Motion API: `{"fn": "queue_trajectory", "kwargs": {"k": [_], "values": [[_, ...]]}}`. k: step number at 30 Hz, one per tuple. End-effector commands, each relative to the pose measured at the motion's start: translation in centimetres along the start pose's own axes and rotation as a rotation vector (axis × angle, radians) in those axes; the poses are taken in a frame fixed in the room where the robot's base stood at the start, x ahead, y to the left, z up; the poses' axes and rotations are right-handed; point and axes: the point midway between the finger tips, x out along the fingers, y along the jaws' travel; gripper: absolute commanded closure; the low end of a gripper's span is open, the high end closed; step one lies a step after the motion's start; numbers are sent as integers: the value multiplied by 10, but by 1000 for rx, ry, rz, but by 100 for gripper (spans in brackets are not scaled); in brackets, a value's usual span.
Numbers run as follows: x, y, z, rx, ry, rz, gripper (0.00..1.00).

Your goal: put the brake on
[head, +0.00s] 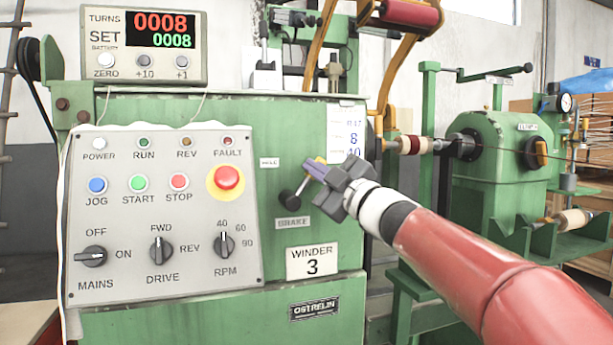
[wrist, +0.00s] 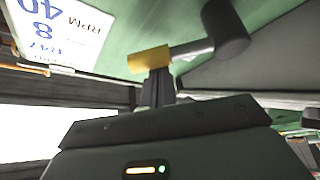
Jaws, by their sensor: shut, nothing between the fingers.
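The brake lever shows in the head view as a dark round knob (head: 287,197) on a short rod, above the BRAKE label (head: 292,222) on the green winder front. In the wrist view the lever's dark cylindrical end (wrist: 226,30) is at upper right, with a grey rod running left to a yellow block at my shut fingertips (wrist: 152,64). I cannot tell whether they touch.
The control panel (head: 160,262) with knobs, buttons and a red emergency stop (head: 226,178) is left of the lever. The counter box (head: 145,45) reads 0008 twice. A paper sheet (head: 346,130) hangs above my gripper. The coil and green tailstock (head: 495,150) stand at right.

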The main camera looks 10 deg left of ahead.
Motion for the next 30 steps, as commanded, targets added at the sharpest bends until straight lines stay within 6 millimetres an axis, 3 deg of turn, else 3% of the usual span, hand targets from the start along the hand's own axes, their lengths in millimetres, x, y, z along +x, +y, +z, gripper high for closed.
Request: {"fn": "queue_trajectory", "kwargs": {"k": [10, 30], "values": [[-11, -1, 19, 217, -2, 127, 100], [-15, -1, 25, 208, 0, 122, 100]]}}
